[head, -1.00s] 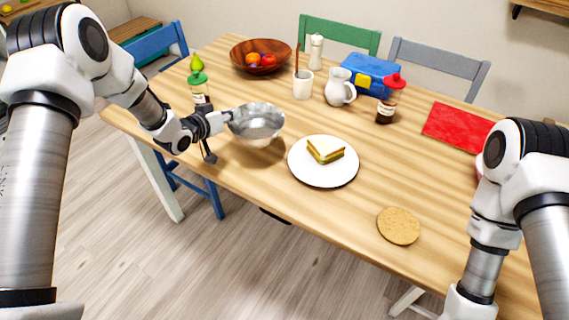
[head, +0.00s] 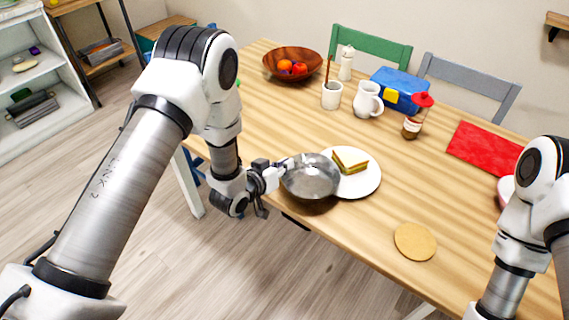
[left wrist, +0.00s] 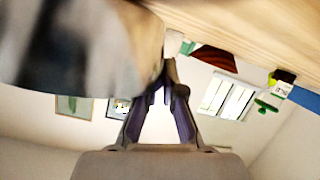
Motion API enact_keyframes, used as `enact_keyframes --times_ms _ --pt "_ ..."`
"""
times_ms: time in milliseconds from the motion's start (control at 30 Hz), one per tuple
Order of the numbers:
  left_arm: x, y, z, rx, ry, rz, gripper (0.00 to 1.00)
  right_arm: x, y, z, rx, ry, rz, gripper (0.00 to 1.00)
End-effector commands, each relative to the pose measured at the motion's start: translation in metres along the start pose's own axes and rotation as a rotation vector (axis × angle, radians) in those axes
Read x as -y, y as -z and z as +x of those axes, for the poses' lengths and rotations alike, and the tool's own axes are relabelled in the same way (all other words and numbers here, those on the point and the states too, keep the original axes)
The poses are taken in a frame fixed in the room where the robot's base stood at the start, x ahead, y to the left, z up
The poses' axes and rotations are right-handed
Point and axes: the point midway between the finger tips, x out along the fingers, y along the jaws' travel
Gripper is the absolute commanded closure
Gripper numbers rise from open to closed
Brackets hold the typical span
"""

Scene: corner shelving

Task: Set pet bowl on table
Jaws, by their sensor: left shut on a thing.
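The pet bowl (head: 310,177) is a shiny silver metal bowl. In the head view it is at the table's front edge and covers the left part of the plate. My left gripper (head: 278,172) is shut on the bowl's left rim. The left wrist view shows the bowl (left wrist: 75,45) large and blurred at upper left, by the fingers (left wrist: 165,85). The wooden table (head: 365,222) lies beneath; I cannot tell whether the bowl touches it. My right arm shows at the right edge, but its gripper is out of the picture.
A white plate (head: 371,186) with a sandwich (head: 350,160) is just behind the bowl. A round cork mat (head: 415,242) lies to the right. A mug (head: 331,95), a pitcher (head: 367,99), a sauce bottle (head: 417,117) and a fruit bowl (head: 292,64) stand farther back. A red mat (head: 485,149) lies right.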

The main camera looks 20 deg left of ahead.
Motion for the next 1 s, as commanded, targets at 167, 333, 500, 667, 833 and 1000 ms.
enact_keyframes --times_ms 167,333,500,667,833,1000 --pt "0.002 -0.005 0.002 0.000 0.000 -0.001 1.00 0.000 0.000 0.005 0.000 0.000 0.000 0.60" --pt "0.002 -0.006 0.002 0.001 0.000 0.000 0.69 0.000 0.000 0.005 0.000 0.000 0.000 0.60" --pt "0.002 -0.006 0.002 0.001 0.000 0.000 0.69 0.000 0.000 0.005 0.000 0.000 0.000 0.60" --pt "0.000 0.000 0.000 0.000 0.000 0.000 0.69 0.000 0.000 0.000 0.000 0.000 0.000 0.60" --pt "0.001 -0.001 -0.025 0.003 0.002 -0.004 0.69 0.000 0.000 0.003 0.000 0.000 0.000 0.60" --pt "0.002 -0.001 -0.071 0.002 0.003 -0.006 0.69 0.000 0.000 0.009 0.000 0.000 0.000 0.60"
